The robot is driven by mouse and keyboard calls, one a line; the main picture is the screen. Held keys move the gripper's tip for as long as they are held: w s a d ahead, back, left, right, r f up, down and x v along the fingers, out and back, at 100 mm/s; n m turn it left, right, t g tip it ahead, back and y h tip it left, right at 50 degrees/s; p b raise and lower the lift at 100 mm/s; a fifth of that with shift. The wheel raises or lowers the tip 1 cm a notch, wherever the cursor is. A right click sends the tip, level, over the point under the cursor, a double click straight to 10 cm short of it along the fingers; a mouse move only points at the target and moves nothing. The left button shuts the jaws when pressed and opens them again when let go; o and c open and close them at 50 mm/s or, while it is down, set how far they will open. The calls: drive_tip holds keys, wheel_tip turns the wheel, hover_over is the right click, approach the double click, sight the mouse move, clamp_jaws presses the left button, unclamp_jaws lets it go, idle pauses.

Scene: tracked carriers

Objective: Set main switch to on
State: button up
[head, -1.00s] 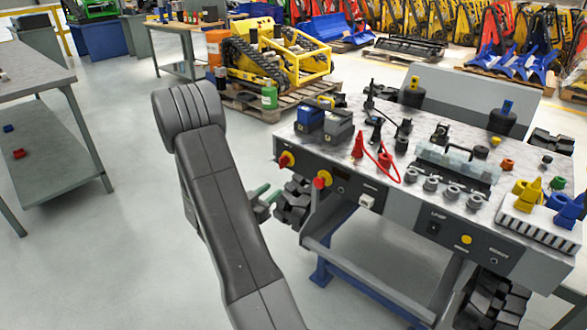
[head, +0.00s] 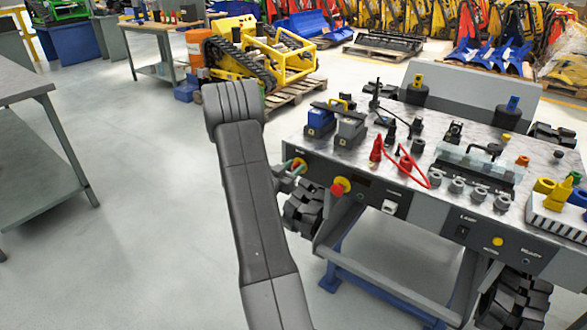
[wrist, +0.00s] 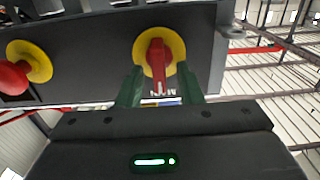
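The main switch is a red handle (wrist: 157,58) on a round yellow plate (wrist: 178,46), set in the dark front panel of the bench. In the wrist view the handle points along the gripper's axis, towards the label, which is partly hidden. The switch (head: 299,163) also shows at the left end of the panel in the head view, partly behind my gripper. My gripper (wrist: 160,84) has green fingers, one on each side of the handle, with visible gaps between. It is open, and its tips are close to the yellow plate.
A second red knob on a yellow plate (wrist: 32,62) sits beside the main switch; it also shows in the head view (head: 340,187). Batteries (head: 335,124), a red cable and connectors stand on the bench top. A black track (head: 304,212) is below the panel. Floor at left is clear.

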drive_tip(key=shift+w+d, duration=0.1)
drive_tip(key=shift+w, duration=0.05)
drive_tip(key=shift+c, duration=0.4)
clamp_jaws()
